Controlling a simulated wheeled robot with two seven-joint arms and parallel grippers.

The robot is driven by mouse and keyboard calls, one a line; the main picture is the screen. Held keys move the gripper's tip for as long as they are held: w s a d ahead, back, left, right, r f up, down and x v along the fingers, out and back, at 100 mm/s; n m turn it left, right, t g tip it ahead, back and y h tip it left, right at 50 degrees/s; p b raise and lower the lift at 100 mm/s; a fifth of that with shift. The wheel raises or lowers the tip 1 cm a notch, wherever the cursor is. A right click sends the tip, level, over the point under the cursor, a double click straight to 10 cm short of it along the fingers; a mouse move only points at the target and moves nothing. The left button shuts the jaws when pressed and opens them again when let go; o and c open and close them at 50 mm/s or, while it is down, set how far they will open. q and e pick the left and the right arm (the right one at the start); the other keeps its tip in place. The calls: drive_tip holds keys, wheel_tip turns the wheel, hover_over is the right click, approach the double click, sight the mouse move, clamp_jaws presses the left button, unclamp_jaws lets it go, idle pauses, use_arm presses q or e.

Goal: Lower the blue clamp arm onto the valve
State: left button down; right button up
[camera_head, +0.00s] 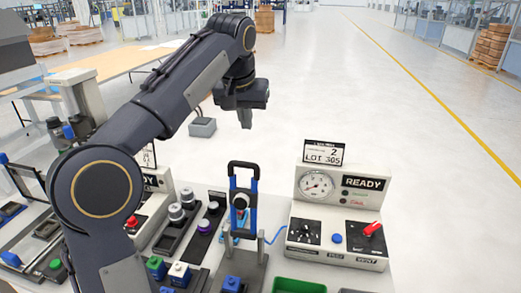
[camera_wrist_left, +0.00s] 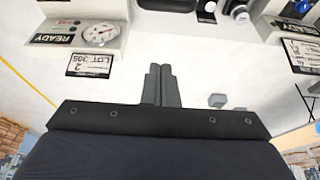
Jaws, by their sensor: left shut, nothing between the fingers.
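The blue clamp arm (camera_head: 254,192) stands upright near the middle of the bench in the head view, with two blue side bars and a black crossbar on top. I cannot tell which part is the valve. My left gripper (camera_head: 244,121) is shut and empty, above and beyond the clamp arm, apart from it. Its closed fingers also show in the wrist view (camera_wrist_left: 160,72). My right gripper is not in view.
A green tray (camera_head: 299,286) lies in front. The floor beyond is open.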

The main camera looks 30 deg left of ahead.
use_arm(q)
wheel_tip(320, 180, down, 9)
drive_tip(key=shift+s+f, duration=0.15)
drive_tip(key=shift+f, duration=0.05)
idle(0.5)
